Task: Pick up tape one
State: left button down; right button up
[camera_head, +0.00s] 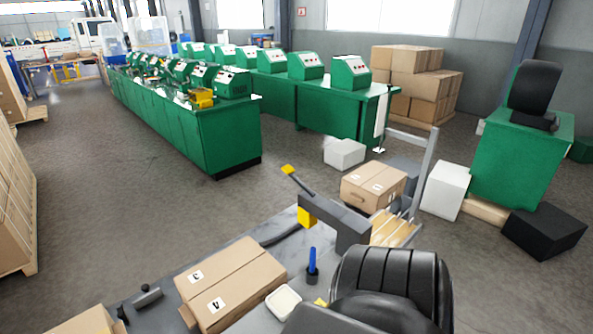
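I cannot make out a thing that is clearly tape one. A small yellow piece (320,302) lies on the grey workbench (285,250), partly hidden by the black chair; I cannot tell what it is. A grey device with yellow parts (340,224) stands on the bench, its thin lever raised to the left. A blue-handled item (312,260) stands upright in a small dark holder. A small white dish (284,302) sits beside a cardboard box (232,283) marked with numbers. Neither of my grippers shows in this view.
A black chair (395,268) covers the bench's near right. Another carton (374,185) sits behind it. Green crimper benches (215,135) run across the back. At right stand a green cabinet (520,165), a white block (446,190) and a black box (545,230). Floor at left is open.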

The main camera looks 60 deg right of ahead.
aim_at(378, 221)
jog(key=u, duration=1.45)
jog(key=k, duration=2.9)
jog(key=z, duration=1.35)
